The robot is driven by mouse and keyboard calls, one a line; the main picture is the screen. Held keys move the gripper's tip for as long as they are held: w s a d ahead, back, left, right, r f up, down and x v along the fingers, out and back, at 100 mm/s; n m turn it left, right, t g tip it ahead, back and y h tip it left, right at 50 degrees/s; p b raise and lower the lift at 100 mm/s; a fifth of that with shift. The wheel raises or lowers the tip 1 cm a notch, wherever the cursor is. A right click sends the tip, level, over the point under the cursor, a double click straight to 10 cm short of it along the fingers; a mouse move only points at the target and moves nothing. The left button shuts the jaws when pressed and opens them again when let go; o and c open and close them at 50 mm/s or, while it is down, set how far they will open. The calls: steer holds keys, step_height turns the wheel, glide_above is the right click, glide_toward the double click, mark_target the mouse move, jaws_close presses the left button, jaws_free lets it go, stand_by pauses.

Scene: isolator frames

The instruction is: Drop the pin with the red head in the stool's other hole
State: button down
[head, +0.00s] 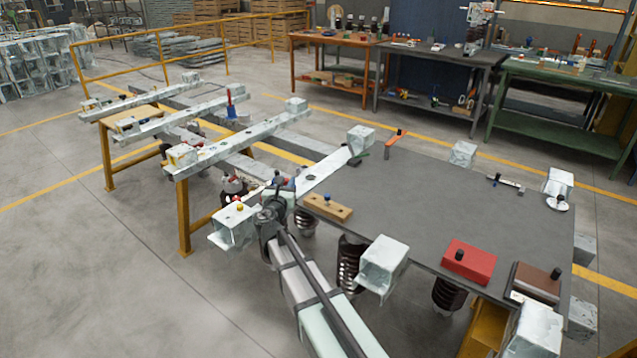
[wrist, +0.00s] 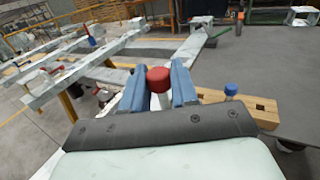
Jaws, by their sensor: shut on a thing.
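My gripper (wrist: 159,86) has two blue fingers, shut on the pin with the red head (wrist: 158,77). The red head sticks up between the fingers and a pale part shows below it. In the head view my gripper (head: 278,190) is at the left edge of the grey table, left of the wooden stool (head: 342,213). The stool is a light wooden block, and it also shows in the wrist view (wrist: 265,113), partly behind the right finger. A blue-headed pin (head: 327,199) stands upright in it. A dark spot, perhaps a hole, shows near its right end.
The grey table (head: 430,200) has much bare surface. A red block (head: 470,260) with a black knob lies at its front right. Metal blocks stand around its edge, one (head: 382,262) near my arm. Another metal block (head: 232,228) stands left of my gripper. Long beams (head: 240,140) lie behind.

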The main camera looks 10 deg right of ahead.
steer(key=s+a+r+n+y, duration=0.2)
steer(key=a+y, duration=0.1)
steer(key=a, duration=2.2)
steer(key=m+g+h, duration=0.2)
steer(key=m+h, duration=0.3)
steer(key=h, duration=0.2)
glide_above(227, 215)
steer(key=s, duration=0.2)
steer(key=shift+w+d+f, duration=0.15)
steer(key=shift+w, duration=0.1)
steer(key=shift+f, duration=0.15)
steer(key=shift+f, duration=2.75)
steer(key=shift+f, duration=2.35)
steer(key=c, duration=0.8)
jaws_free()
steer(key=shift+f, duration=0.1)
